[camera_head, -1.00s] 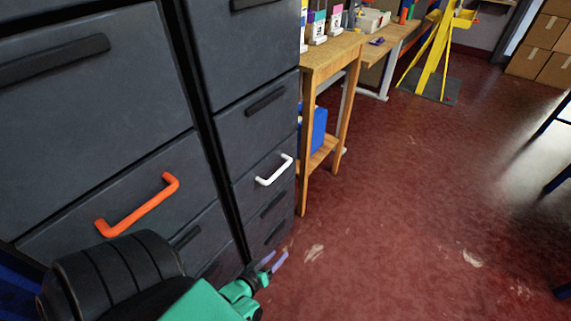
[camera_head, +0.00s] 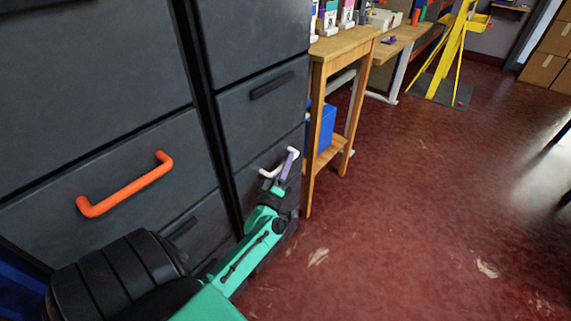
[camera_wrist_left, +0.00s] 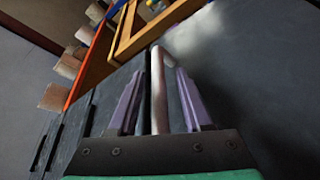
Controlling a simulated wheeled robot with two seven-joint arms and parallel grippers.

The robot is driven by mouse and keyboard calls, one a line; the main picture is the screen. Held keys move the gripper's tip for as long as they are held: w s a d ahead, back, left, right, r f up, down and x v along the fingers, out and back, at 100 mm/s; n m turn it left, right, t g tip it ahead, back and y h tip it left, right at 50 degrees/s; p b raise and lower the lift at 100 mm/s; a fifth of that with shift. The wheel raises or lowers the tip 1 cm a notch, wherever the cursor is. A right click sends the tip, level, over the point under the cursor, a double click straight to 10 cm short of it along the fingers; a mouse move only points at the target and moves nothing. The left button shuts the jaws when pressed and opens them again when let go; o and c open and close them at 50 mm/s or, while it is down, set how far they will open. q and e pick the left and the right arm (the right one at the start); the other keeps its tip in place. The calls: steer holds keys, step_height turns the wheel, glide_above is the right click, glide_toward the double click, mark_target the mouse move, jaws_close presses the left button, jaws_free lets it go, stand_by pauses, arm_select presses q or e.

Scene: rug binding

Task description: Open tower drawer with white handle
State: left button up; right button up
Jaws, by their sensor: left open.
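The dark grey drawer tower has a drawer with a white handle (camera_head: 268,173). In the head view part of this handle is hidden behind my left gripper (camera_head: 286,168), whose green arm reaches up from the bottom. In the left wrist view the white handle (camera_wrist_left: 159,90) runs lengthwise between the two purple fingers of my left gripper (camera_wrist_left: 158,98). The fingers are apart, with a gap to the handle on each side. The drawer (camera_head: 256,192) looks flush with the tower front. My right gripper is not in view.
A wider dark cabinet with an orange handle (camera_head: 125,186) stands to the left. A wooden table (camera_head: 345,43) with a blue bin (camera_head: 327,127) under it stands right of the tower. The red floor (camera_head: 430,200) to the right is mostly clear.

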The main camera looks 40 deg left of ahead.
arm_select(q)
steer(key=shift+w, duration=0.2)
jaws_close()
stand_by(1.3)
